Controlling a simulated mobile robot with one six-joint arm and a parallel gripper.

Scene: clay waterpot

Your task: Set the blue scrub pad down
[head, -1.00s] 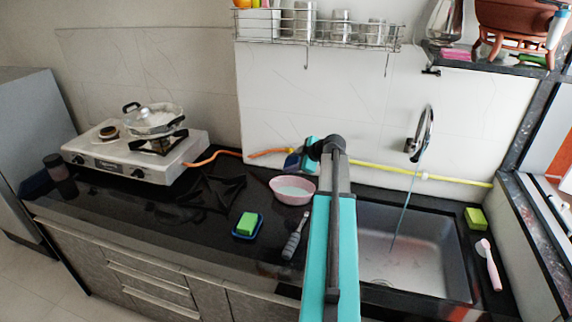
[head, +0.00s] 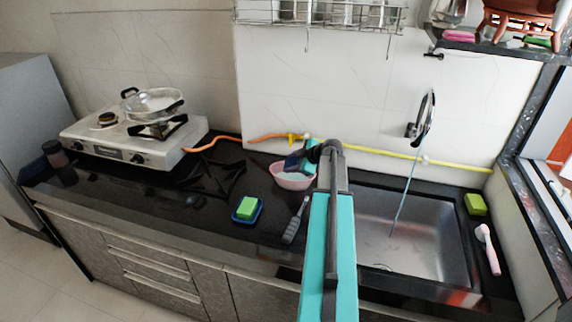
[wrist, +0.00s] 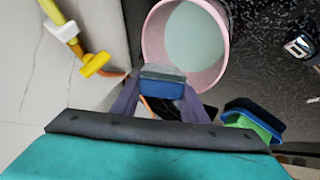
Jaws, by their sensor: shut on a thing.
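My gripper (head: 297,162) is shut on the blue scrub pad (wrist: 162,87), which has a grey-green layer along one side. In the head view the blue pad (head: 291,164) shows just above the back part of the pink bowl (head: 293,181). In the wrist view the pad overlaps the rim of the pink bowl (wrist: 151,38), which holds a pale greenish liquid. I cannot tell whether the pad touches the bowl. My arm hides part of the counter behind it.
A green sponge (head: 246,206) sits on a blue dish (head: 236,219), with a grey-handled brush (head: 294,222) beside it. The sink (head: 440,245) is to the right, the stove (head: 130,145) to the left. A hose with a yellow valve (wrist: 94,64) runs along the wall.

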